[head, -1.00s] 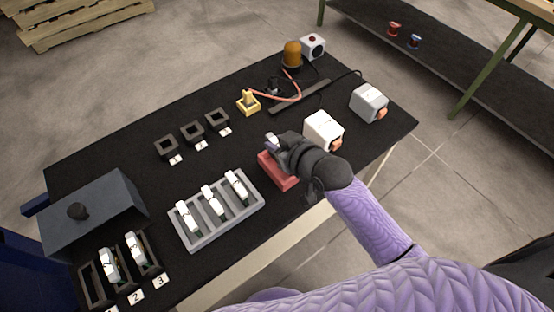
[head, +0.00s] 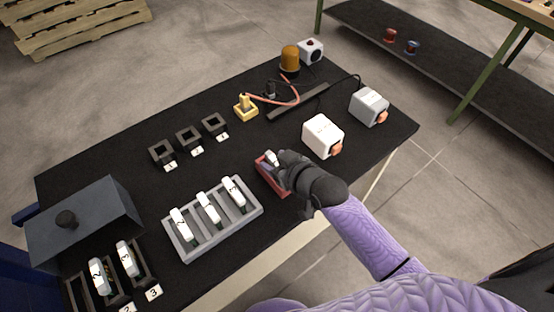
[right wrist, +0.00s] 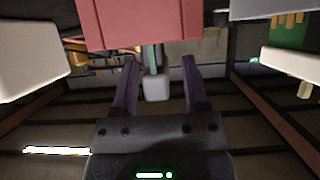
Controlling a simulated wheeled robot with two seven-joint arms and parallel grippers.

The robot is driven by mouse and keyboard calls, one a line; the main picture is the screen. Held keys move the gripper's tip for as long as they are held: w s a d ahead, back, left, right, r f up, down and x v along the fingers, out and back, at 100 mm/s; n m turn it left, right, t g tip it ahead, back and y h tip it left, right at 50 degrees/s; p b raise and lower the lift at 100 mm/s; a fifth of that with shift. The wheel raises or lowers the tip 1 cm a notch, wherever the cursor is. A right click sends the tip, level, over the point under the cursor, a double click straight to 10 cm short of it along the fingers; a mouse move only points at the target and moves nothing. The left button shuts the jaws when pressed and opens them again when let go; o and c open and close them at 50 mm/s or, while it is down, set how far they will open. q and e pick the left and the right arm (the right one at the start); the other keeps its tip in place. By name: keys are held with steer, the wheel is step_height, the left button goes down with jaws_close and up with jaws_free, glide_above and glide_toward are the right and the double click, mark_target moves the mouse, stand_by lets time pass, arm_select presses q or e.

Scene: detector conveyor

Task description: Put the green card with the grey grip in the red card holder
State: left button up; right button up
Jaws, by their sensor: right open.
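The red card holder (head: 271,179) stands on the black table, right of the grey rack, partly hidden by my right gripper. It also shows at the top of the right wrist view (right wrist: 138,24). A card with a pale grey grip (head: 272,158) stands at the holder. In the right wrist view a thin green strip of the card (right wrist: 152,58) runs from the holder to its grey grip (right wrist: 157,88). My right gripper (right wrist: 160,80) is open. Its fingers are on either side of the grip, with visible gaps. My left gripper is not in view.
A grey rack (head: 213,245) with several white-gripped cards stands left of the holder. A black rack (head: 140,262), a dark lidded box (head: 85,225) and small black sockets (head: 190,140) are farther left. White (head: 322,135) and grey (head: 369,106) boxes stand to the right.

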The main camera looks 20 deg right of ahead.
steer(key=shift+r, duration=0.2)
steer(key=p+v, duration=0.5)
steer(key=v, duration=0.6)
steer(key=s+d+f+m+g+h, duration=0.1)
steer(key=s+d+f+g+h, duration=0.3)
steer(key=f, duration=0.6)
steer(key=s+d+f+m+g, duration=0.1)
steer(key=s+f, duration=0.5)
steer(key=f, duration=0.3)
steer(key=s+a+f+g, duration=0.1)
steer(key=s+f+g, duration=0.2)
steer(key=s, duration=0.6)
steer(key=s+a+f+g, duration=0.1)
steer(key=s+f+g, duration=0.1)
steer(key=s+f, duration=0.4)
steer(key=s, duration=0.4)
steer(key=shift+f+n+g, duration=0.3)
steer(key=shift+g, duration=0.1)
steer(key=shift+d, duration=0.1)
